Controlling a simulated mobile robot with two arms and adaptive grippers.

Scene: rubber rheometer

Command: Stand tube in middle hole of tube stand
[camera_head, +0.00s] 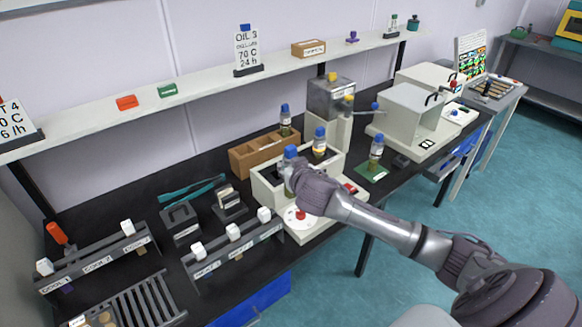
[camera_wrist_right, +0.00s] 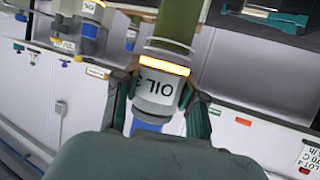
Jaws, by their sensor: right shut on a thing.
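My right gripper (camera_head: 292,178) is shut on a tube (camera_head: 290,153) with a blue cap, above the left part of the white open-topped box. A brown block with openings (camera_head: 240,165), probably the tube stand, lies behind the white box. Another blue-capped tube (camera_head: 285,122) stands upright at its right end. My left gripper is out of view.
The white box (camera_head: 268,192) also has a blue-capped tube (camera_head: 319,143) at its back right. Another tube (camera_head: 376,152) stands on a green mat (camera_head: 366,175). A machine with a clear chamber (camera_head: 331,98) rises behind. Labelled racks (camera_head: 240,246) stand front left.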

